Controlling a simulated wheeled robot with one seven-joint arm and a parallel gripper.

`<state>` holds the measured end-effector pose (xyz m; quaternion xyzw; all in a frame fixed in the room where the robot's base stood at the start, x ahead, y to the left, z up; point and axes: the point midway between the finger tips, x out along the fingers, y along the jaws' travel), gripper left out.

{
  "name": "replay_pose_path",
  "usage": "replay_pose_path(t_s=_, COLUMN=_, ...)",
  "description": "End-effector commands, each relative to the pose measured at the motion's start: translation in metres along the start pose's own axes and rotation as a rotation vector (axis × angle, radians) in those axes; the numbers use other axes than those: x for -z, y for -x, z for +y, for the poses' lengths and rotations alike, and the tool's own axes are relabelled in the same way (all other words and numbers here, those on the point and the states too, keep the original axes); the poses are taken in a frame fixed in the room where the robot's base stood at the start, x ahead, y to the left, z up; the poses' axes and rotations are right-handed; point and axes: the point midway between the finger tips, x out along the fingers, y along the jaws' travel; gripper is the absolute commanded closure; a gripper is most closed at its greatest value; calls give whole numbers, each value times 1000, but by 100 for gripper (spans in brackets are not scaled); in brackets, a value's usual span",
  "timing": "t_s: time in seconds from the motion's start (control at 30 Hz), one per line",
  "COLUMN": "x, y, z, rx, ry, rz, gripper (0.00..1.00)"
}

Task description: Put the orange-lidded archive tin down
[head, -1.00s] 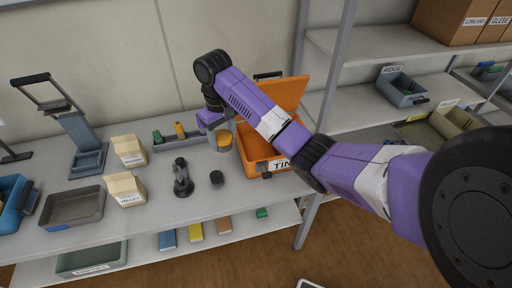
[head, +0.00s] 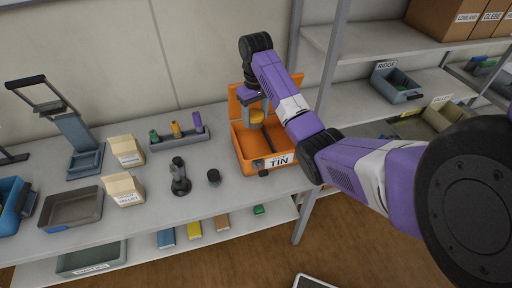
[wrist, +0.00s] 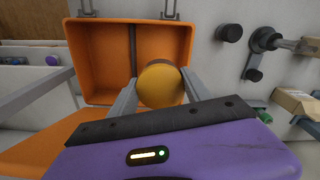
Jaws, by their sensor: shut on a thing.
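The archive tin (head: 257,116), with a yellow-orange lid, is held by my gripper (head: 255,110) over the open orange case labelled TIN (head: 246,150). In the wrist view its round lid (wrist: 161,84) sits between the two grey fingers, which are shut on its sides. The orange case (wrist: 85,55) lies around and behind it there. In the head view the case's hinged lid stands open at the back. The tin's underside is hidden, so I cannot tell whether it touches the case floor.
A rack with green, yellow and purple-topped pieces (head: 180,140) stands left of the case. A black stand (head: 180,178) and a short black cylinder (head: 213,177) are in front of it. Cardboard boxes (head: 124,188) and a grey tray (head: 72,208) are further left. Shelving (head: 430,85) rises right.

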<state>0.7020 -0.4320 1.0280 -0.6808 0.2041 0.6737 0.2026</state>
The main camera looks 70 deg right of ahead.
Motion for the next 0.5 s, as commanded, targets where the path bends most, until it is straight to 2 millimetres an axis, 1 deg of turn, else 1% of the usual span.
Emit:
replay_pose_path(t_s=0.03, x=-2, y=-7, z=-2, rx=3, ry=2, rz=-6, gripper=90)
replay_pose_path(t_s=0.1, x=-5, y=-14, z=-2, rx=3, ry=1, rz=-14, gripper=90)
replay_pose_path(t_s=0.13, x=-5, y=-24, z=0, rx=0, ry=-1, rz=-12, gripper=90)
replay_pose_path(t_s=0.2, x=-4, y=-37, z=1, rx=-1, ry=-1, rz=-11, gripper=90)
replay_pose_path(t_s=0.27, x=-4, y=-45, z=1, rx=-1, ry=-1, rz=-11, gripper=90)
replay_pose_path(t_s=0.4, x=-5, y=-69, z=0, rx=0, ry=0, rz=-11, gripper=90)
replay_pose_path(t_s=0.47, x=-5, y=-79, z=0, rx=0, ry=0, rz=-11, gripper=90)
replay_pose_path(t_s=0.5, x=-6, y=-80, z=1, rx=0, ry=-1, rz=-15, gripper=90)
